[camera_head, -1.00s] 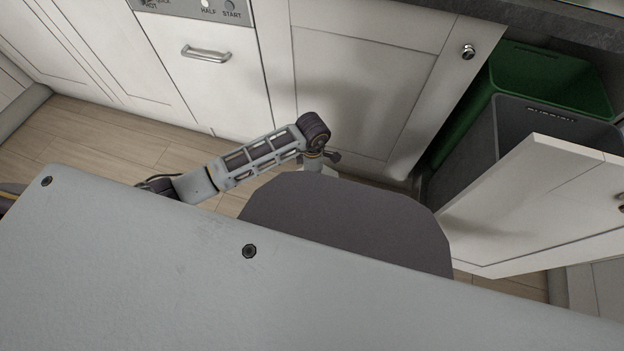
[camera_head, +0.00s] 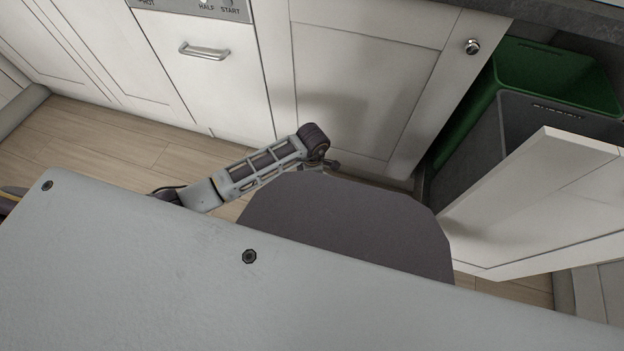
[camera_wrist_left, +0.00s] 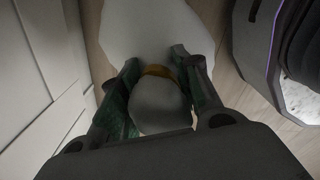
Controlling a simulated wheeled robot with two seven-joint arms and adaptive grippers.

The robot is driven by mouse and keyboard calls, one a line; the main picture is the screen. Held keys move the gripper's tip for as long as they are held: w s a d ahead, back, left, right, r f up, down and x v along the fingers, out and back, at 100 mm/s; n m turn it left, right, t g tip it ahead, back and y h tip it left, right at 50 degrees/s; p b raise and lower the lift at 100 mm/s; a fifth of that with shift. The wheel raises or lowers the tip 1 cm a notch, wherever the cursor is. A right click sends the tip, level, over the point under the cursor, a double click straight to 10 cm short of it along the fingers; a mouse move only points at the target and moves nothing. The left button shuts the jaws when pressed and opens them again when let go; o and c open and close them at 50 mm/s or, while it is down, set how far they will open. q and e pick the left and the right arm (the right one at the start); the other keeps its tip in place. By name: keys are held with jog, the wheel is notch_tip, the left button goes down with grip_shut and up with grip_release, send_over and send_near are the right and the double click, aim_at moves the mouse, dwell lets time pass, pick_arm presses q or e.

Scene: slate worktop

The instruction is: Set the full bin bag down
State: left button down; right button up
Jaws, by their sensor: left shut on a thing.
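In the left wrist view, a pale grey-white full bin bag (camera_wrist_left: 152,28) with an orange-yellow tie (camera_wrist_left: 160,71) around its neck hangs below my left gripper (camera_wrist_left: 157,62). The dark green fingers are shut on the neck, one on each side, and the gathered top of the bag (camera_wrist_left: 160,106) bulges between them. The bag's body lies beyond the fingertips over the wood floor; I cannot tell whether it touches the floor. In the head view, my left arm reaches to the cupboard fronts, and its gripper and the bag are mostly hidden. My right gripper is not in view.
White cupboard fronts (camera_head: 345,85) stand close beyond the left arm. At the right, an open white door (camera_head: 545,205) stands beside a green bin (camera_head: 555,75) and a grey bin (camera_head: 545,115). Wood floor (camera_head: 95,135) is clear at the left.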

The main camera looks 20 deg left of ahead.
pick_arm(q)
jog(key=shift+f, duration=0.1)
jog(key=c, duration=1)
grip_release()
jog(key=shift+o, duration=0.2)
notch_tip(320, 180, up, 9)
jog(key=p, duration=0.3)
jog(key=shift+p, duration=0.3)
notch_tip(320, 180, up, 2)
jog(key=shift+p, duration=0.3)
jog(key=shift+r, duration=0.65)
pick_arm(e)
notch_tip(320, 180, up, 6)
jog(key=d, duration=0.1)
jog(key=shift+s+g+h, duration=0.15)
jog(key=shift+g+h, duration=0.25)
